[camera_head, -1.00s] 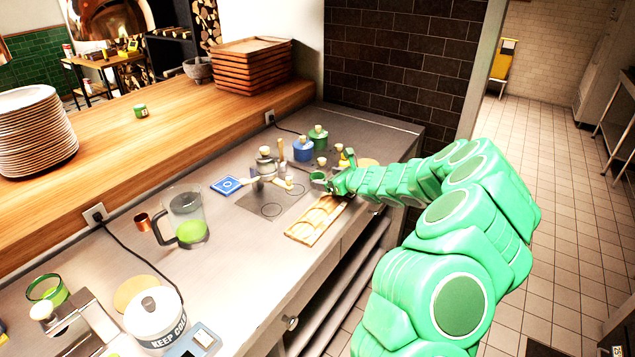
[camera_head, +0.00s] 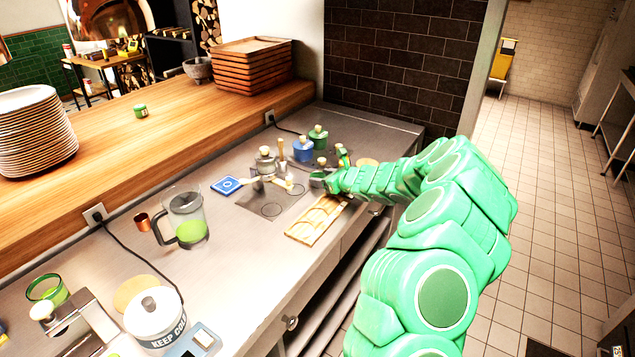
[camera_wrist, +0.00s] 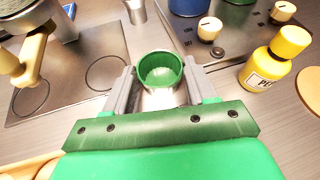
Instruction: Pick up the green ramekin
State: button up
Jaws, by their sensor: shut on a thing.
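The green ramekin (camera_wrist: 160,70) is upright between the two grey fingers of my gripper (camera_wrist: 160,95) in the wrist view. The fingers are shut on its sides. Its inside is green and looks empty. In the head view my gripper (camera_head: 326,181) is at the far end of the counter, with the ramekin (camera_head: 317,178) small and partly hidden at its tip. I cannot tell whether its base touches the counter.
A wooden moulded board (camera_head: 318,220) lies just in front. A pot (camera_head: 266,162) stands left on the hob (camera_wrist: 70,75). A yellow bottle (camera_wrist: 277,62) stands close on the right. Blue (camera_head: 303,150) and green (camera_head: 318,137) canisters stand behind.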

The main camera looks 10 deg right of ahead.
jog(key=shift+r, duration=0.45)
notch_tip(320, 180, up, 3)
jog(key=shift+f, duration=0.2)
jog(key=s+a+r, duration=0.1)
jog(key=s+r, duration=0.8)
jog(key=s, duration=0.5)
jog(key=shift+r, duration=0.25)
